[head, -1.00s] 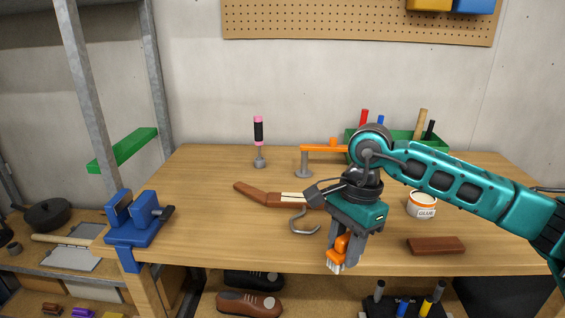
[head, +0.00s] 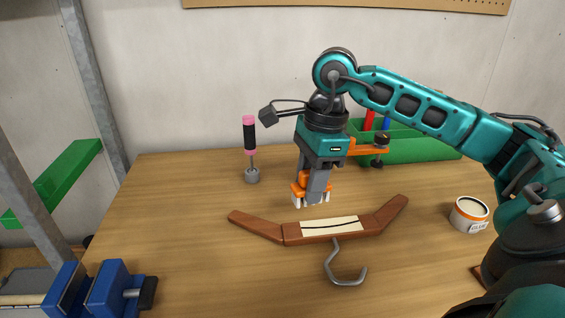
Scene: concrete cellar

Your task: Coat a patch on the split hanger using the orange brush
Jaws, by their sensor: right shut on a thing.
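The wooden hanger (head: 265,228) lies on the workbench with its metal hook (head: 340,272) toward the front edge. A pale patch with a dark split line (head: 331,225) shows at its middle. My right gripper (head: 314,188) is shut on the orange brush (head: 300,190), whose white bristles point down. In the picture, the brush is just above the hanger's middle; I cannot tell whether it touches anything. The glue pot (head: 470,214), white with an orange band, stands to the right of the hanger. My left gripper is not in view.
A green bin (head: 420,148) with tools stands at the back, partly behind my arm, with an orange clamp (head: 369,151) beside it. A pink-and-black-handled tool (head: 250,134) stands upright behind the hanger. A blue vise (head: 108,286) is at the left corner. The bench left of the hanger is clear.

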